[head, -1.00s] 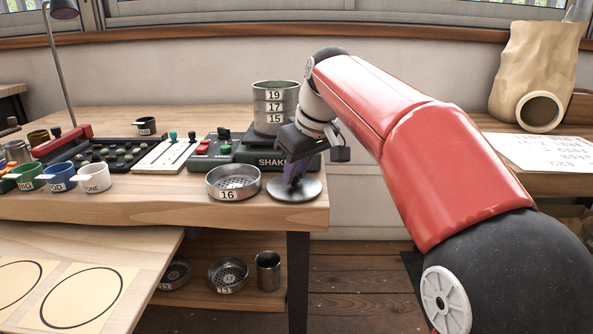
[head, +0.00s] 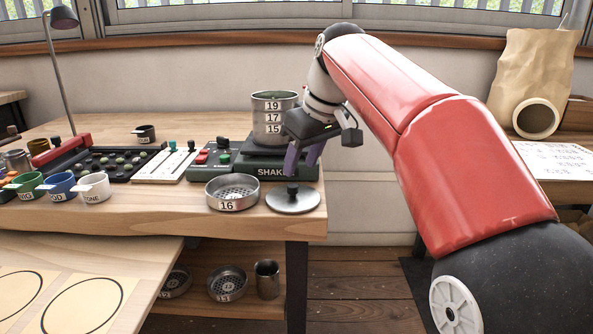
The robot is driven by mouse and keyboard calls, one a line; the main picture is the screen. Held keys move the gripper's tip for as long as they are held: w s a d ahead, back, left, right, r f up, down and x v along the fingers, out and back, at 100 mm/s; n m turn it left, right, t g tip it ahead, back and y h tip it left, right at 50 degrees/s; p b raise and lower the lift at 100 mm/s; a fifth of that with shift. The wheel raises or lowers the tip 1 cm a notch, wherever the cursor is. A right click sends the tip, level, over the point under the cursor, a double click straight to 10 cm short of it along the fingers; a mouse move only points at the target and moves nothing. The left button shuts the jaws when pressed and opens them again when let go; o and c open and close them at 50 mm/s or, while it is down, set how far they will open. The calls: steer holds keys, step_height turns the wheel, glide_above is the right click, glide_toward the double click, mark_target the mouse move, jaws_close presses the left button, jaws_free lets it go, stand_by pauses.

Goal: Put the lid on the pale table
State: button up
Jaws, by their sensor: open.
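The lid (head: 293,202), a round grey metal disc with a dark knob, lies flat near the front right corner of the wooden bench (head: 150,215). My gripper (head: 303,162), with purple fingers, is open just above the knob and holds nothing. The fingers partly overlap each other in this view. A lower, paler table (head: 150,262) shows at the bottom left, with cards bearing black circles on it.
A sieve marked 16 (head: 233,193) stands just left of the lid. A sieve stack (head: 273,118) sits on the green shaker (head: 262,167) behind. Several cups, including a white one (head: 94,188), stand at the left. A shelf below holds more sieves (head: 227,282).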

steer(key=p+v, duration=0.1)
steer(key=v, duration=0.5)
steer(key=shift+r, duration=0.2)
steer(key=shift+s+d, duration=0.1)
steer(key=s+d+f+m+t+h, duration=0.1)
steer(key=s+d+f+m, duration=0.3)
steer(key=s+f, duration=0.7)
steer(key=s+d+f+m+t+h, duration=0.1)
steer(key=s+d+f+m, duration=0.3)
steer(key=s+d+f, duration=0.4)
steer(key=s+f+h, duration=0.1)
steer(key=s+f, duration=0.3)
steer(key=f, duration=0.1)
steer(key=shift+m, duration=0.3)
steer(key=shift+r+p, duration=0.15)
steer(key=shift+p, duration=0.15)
